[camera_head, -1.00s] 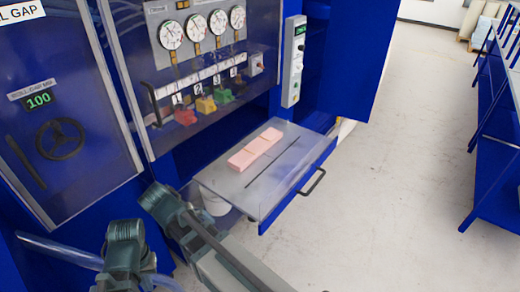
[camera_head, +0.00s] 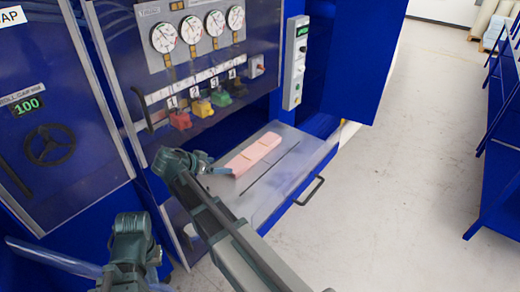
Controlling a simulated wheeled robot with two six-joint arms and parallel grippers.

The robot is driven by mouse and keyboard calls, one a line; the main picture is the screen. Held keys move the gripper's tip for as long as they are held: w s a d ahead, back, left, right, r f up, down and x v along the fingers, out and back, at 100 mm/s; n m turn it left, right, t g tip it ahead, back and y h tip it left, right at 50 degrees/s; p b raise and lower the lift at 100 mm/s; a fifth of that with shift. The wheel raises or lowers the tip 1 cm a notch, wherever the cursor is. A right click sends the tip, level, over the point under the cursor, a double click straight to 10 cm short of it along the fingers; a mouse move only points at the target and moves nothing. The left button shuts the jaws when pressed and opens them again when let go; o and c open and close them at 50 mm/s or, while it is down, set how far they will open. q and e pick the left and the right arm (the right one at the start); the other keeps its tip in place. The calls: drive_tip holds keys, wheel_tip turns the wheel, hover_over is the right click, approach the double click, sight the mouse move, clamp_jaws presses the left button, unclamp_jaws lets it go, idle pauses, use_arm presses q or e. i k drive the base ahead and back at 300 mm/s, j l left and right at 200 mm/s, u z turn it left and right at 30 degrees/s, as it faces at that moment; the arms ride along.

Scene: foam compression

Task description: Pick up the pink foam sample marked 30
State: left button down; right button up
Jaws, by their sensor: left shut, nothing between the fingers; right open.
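A pink foam strip (camera_head: 252,155), made of a few blocks end to end, lies on the metal pull-out tray (camera_head: 295,165). No number can be read on the blocks. My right arm crosses the tray's near left part. My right gripper (camera_head: 214,168), small and partly hidden by its wrist, is open beside the near left end of the foam; whether it touches cannot be told.
A blue cabinet with gauges (camera_head: 200,33) and several coloured valve handles (camera_head: 201,108) rises behind the tray. A black drawer handle (camera_head: 310,191) juts from the tray's front. An open blue door (camera_head: 362,60) stands right of it. Clear floor (camera_head: 400,190) lies to the right.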

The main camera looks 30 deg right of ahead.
sight(246, 159)
drive_tip(key=l, duration=0.4)
drive_tip(key=i+l, duration=0.15)
drive_tip(key=l, duration=0.7)
drive_tip(key=i, duration=0.05)
